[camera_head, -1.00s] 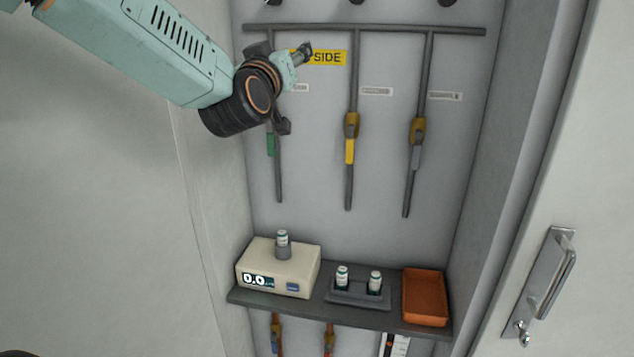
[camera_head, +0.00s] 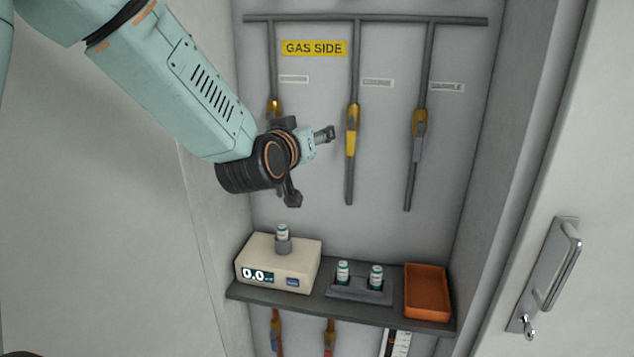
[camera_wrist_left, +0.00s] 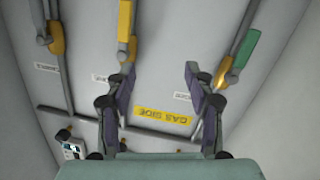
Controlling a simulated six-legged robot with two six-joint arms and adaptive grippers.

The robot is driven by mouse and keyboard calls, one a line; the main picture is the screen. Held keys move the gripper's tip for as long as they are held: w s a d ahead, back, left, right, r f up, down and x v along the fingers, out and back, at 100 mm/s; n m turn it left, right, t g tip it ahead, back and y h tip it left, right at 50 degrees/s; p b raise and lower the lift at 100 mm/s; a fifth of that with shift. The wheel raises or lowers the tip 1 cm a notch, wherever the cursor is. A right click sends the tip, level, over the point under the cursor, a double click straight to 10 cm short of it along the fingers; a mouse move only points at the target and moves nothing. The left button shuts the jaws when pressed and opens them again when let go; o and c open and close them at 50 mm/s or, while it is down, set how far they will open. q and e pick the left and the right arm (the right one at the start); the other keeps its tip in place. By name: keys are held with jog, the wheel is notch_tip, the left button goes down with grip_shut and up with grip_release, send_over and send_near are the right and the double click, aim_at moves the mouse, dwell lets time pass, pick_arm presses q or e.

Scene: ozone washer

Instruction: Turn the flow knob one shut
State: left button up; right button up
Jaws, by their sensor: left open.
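I cannot make out a flow knob in either view. My left gripper (camera_head: 312,165) is open and empty in front of the back panel, left of the yellow-handled valve (camera_head: 351,132). In the left wrist view its fingers (camera_wrist_left: 158,82) are spread apart with the panel behind them. My right gripper is not in view.
Below the gripper is a shelf (camera_head: 315,303) with a white meter (camera_head: 262,268), a vial rack (camera_head: 345,295) and an orange tray (camera_head: 427,290). More valves (camera_head: 328,343) and a white scale (camera_head: 397,343) show partly under the shelf. A door handle (camera_head: 550,275) is at the right.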

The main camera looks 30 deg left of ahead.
pick_arm(q)
notch_tip(320, 180, down, 8)
jog(key=s+d+g+b, duration=0.1)
jog(key=shift+s+d+f+m+g+h, duration=0.2)
jog(key=shift+s+d+m+g+h, duration=0.1)
jog(key=shift+d, duration=0.1)
jog(key=shift+w, duration=0.1)
jog(key=s+d+f+m+g+h+b, duration=0.1)
jog(key=s+d+f+g+b, duration=0.15)
jog(key=s+f, duration=0.6)
jog(key=s+d+f+g+b, duration=0.1)
jog(key=s+f+g+b, duration=0.15)
jog(key=f, duration=1.05)
jog(key=s+d+f+m+g+h+b, duration=0.1)
jog(key=s+d+f+g+b, duration=0.15)
jog(key=s+f, duration=0.6)
jog(key=s+f+m+g+b, duration=0.1)
jog(key=s+f+g+b, duration=0.6)
jog(key=s+f, duration=1.4)
jog(key=shift+s+d+f, duration=0.15)
jog(key=shift+d+f, duration=0.1)
jog(key=shift+f, duration=0.15)
